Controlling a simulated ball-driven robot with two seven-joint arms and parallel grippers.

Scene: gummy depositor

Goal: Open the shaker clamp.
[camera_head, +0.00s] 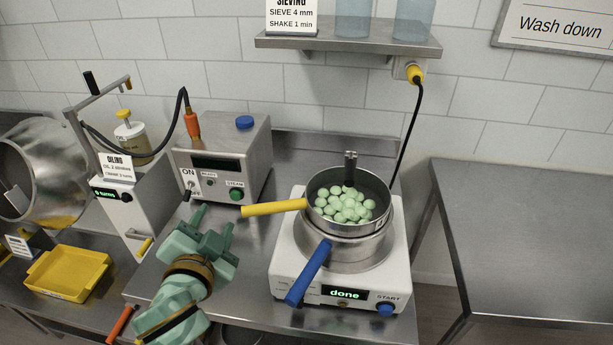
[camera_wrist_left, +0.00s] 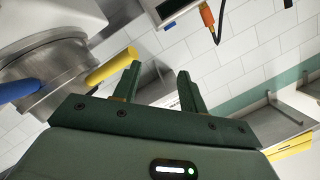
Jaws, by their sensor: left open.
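The white shaker (camera_head: 283,272) stands on the steel bench, its display reading "done". On it sits a steel sieve pan (camera_head: 378,212) with pale green gummies (camera_head: 343,205). A yellow handle (camera_head: 275,208) points left from the pan and a blue handle (camera_head: 308,272) points down toward the front. A dark upright metal piece (camera_head: 350,166) stands at the pan's back rim. I cannot tell for sure which part is the clamp. My left gripper (camera_head: 214,222) is open and empty, left of the yellow handle and apart from it. The wrist view shows both handles left of the fingers (camera_wrist_left: 158,82).
A grey control box (camera_head: 250,150) with an ON switch and buttons stands behind my left gripper. An oiling machine (camera_head: 130,205) with a drum and a yellow tray (camera_head: 68,272) are at the left. A shelf (camera_head: 345,44) hangs above. The right table (camera_head: 530,230) is clear.

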